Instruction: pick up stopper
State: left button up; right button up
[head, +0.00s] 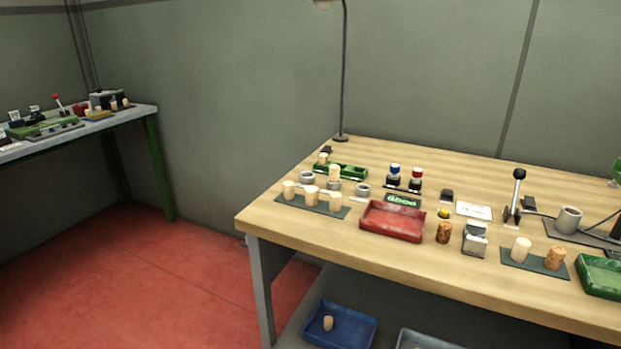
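Several cork stoppers stand on the wooden workbench. Three pale stoppers (312,195) stand in a row on a dark mat at the bench's left. One pale stopper (334,173) and a smaller one (323,158) are by the green tray. A darker brown stopper (444,232) stands alone in front, right of the red tray. A pale stopper (521,249) and a speckled brown stopper (555,258) stand on another dark mat at the right. Another stopper (328,323) is in the blue tray on the lower shelf. Neither of my grippers is in view.
The workbench (270,222) carries a red tray (392,222), a green tray (602,275), stamps (416,179), a grey metal block (475,238), a lever (516,195) and a lamp post (343,80). A second bench (145,112) stands far left. Red floor (150,260) lies open between them.

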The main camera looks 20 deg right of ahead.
aim_at(334, 173)
jog(key=u, duration=1.15)
jog(key=i, duration=0.75)
jog(key=z, duration=0.85)
